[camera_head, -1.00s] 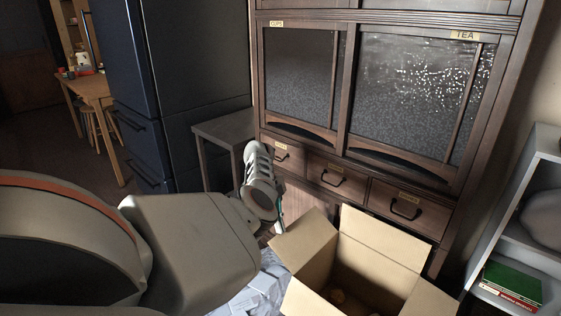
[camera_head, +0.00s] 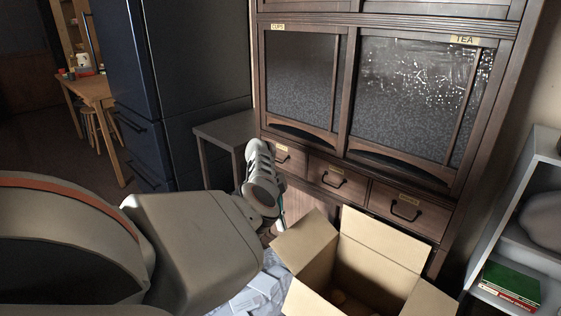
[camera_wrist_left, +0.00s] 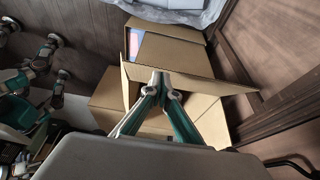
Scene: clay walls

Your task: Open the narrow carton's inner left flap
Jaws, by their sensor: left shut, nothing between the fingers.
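A brown cardboard carton (camera_head: 318,276) stands low at the bottom of the head view, with its left and back flaps standing out and its inside partly in view. I cannot tell whether it is the narrow one. My left gripper (camera_head: 268,222) is just left of and above its left flap (camera_head: 304,240); its fingertips are hard to make out there. In the left wrist view, my left gripper (camera_wrist_left: 166,84) is shut and empty, its tips in front of a long raised cardboard flap (camera_wrist_left: 205,82). Whether they touch it is unclear. My right gripper is out of view.
A wooden cabinet with drawers (camera_head: 335,181) stands behind the carton, and a grey shelf with books (camera_head: 513,282) at right. Crumpled bluish-white material (camera_head: 255,294) lies left of the carton. Another carton (camera_wrist_left: 170,52) with a pink and blue thing inside shows in the wrist view.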

